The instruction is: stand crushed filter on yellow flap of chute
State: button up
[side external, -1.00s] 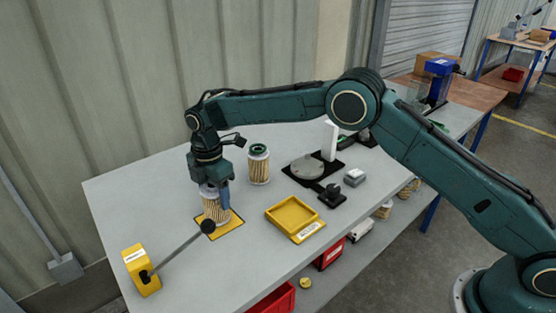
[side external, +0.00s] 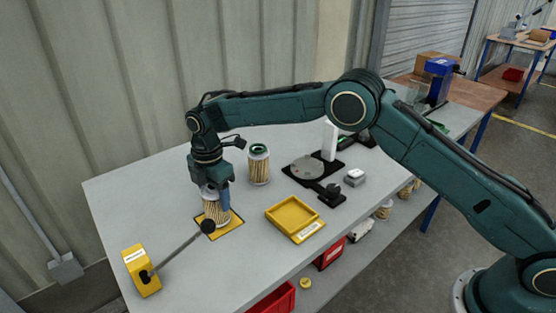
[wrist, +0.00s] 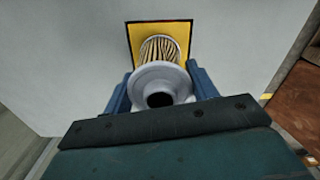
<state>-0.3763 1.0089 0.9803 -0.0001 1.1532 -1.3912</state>
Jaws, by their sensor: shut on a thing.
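My gripper (side external: 214,193) is shut on a pleated filter (side external: 213,212) with a pale end cap, its blue fingers on either side of the cap. The filter is upright over the yellow flap (side external: 232,228) set in the table. In the wrist view the filter (wrist: 160,50) has its pale cap and dark centre hole toward me, and the yellow flap (wrist: 135,38) shows around its far end. The filter's foot seems to be at or just above the flap; I cannot tell whether it touches. No crushed part is clearly visible.
A yellow box with a black-knobbed lever (side external: 142,270) stands at the front left, its knob close to the flap. A green-topped filter (side external: 259,165) stands behind. A yellow tray (side external: 293,217) and a grey disc fixture (side external: 307,167) are to the right. Bare table lies between them.

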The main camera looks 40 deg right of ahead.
jog(key=shift+f, duration=0.25)
dwell(0.3)
jog(key=o, duration=1.5)
jog(key=shift+c, duration=0.2)
jog(key=shift+r, duration=0.35)
jog(key=shift+r, duration=0.65)
jog(key=shift+r, duration=0.15)
jog(key=shift+r, duration=3.1)
